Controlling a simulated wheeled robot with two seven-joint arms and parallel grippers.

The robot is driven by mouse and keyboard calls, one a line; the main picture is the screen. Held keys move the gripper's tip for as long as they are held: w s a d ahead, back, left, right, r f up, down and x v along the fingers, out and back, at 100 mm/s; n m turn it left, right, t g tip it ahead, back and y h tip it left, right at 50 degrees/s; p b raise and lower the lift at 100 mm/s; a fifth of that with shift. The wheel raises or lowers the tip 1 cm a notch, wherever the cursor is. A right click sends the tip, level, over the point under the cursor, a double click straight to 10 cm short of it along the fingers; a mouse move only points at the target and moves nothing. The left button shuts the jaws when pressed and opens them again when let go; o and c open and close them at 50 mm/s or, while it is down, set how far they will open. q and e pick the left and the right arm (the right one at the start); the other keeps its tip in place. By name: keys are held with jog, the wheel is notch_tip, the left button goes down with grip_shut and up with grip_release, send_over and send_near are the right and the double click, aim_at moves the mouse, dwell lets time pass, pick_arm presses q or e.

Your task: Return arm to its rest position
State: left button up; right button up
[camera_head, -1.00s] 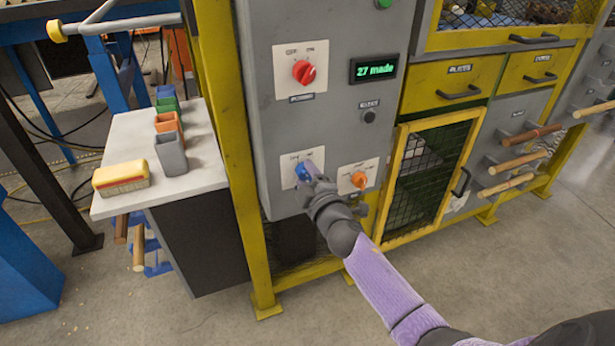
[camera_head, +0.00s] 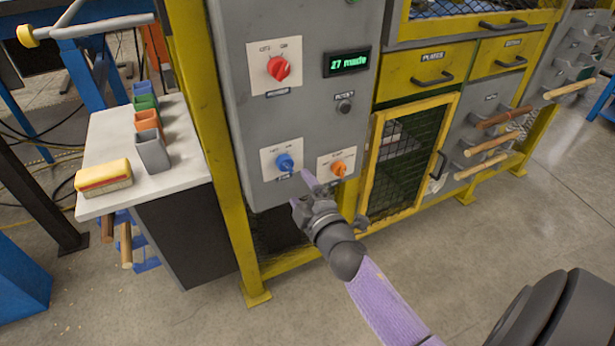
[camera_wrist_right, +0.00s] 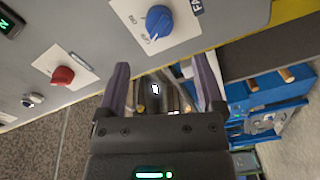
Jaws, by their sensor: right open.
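My right gripper (camera_head: 303,190) is in front of the grey control cabinet (camera_head: 228,110), just below and right of the blue knob (camera_head: 285,163). In the right wrist view my right gripper (camera_wrist_right: 162,85) has its two fingers wide apart with nothing between them. The blue knob (camera_wrist_right: 159,21) shows there beyond the fingertips, apart from them. My right arm (camera_head: 385,305) reaches in from the lower right. My left gripper is in neither view.
The cabinet also bears a red knob (camera_head: 279,68), an orange knob (camera_head: 339,169) and a display (camera_head: 347,62) reading "27 made". A mesh door (camera_head: 408,155) is to the right. A white bench (camera_head: 185,165) with a yellow-red block (camera_head: 103,177) stands left. Open floor lies in front.

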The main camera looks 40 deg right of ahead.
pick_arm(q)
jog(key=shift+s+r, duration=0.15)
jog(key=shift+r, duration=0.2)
pick_arm(e)
jog(key=v, duration=0.2)
jog(key=shift+s+a, duration=0.1)
jog(key=shift+s, duration=0.15)
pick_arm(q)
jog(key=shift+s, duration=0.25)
